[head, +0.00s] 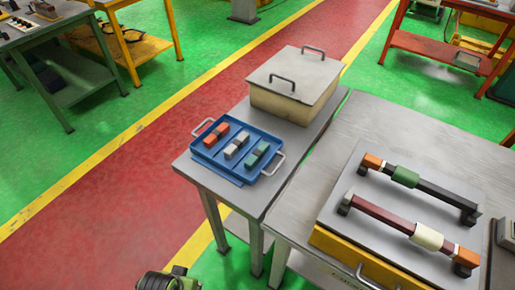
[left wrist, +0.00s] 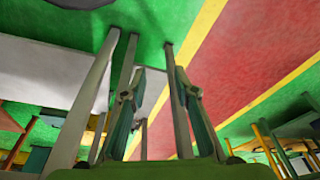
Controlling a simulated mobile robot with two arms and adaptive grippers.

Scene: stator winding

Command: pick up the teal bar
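The teal bar (head: 256,156) lies in the blue tray (head: 213,162), at the right end of a row with an orange bar (head: 217,134) and a pale grey bar (head: 237,145). Each bar has a darker middle part. In the left wrist view my left gripper (left wrist: 158,80) has its two green fingers spread apart with nothing between them. It is low beside table legs, and the teal bar does not show there. In the head view only a green part of my left arm shows at the bottom edge, below the tray. My right gripper is not in view.
The tray, with metal handles, sits near the front of a grey table (head: 196,170). A lidded beige box (head: 292,98) stands behind it. A second table (head: 375,115) at right holds a plate with two handled bars (head: 435,190). Red floor lies left.

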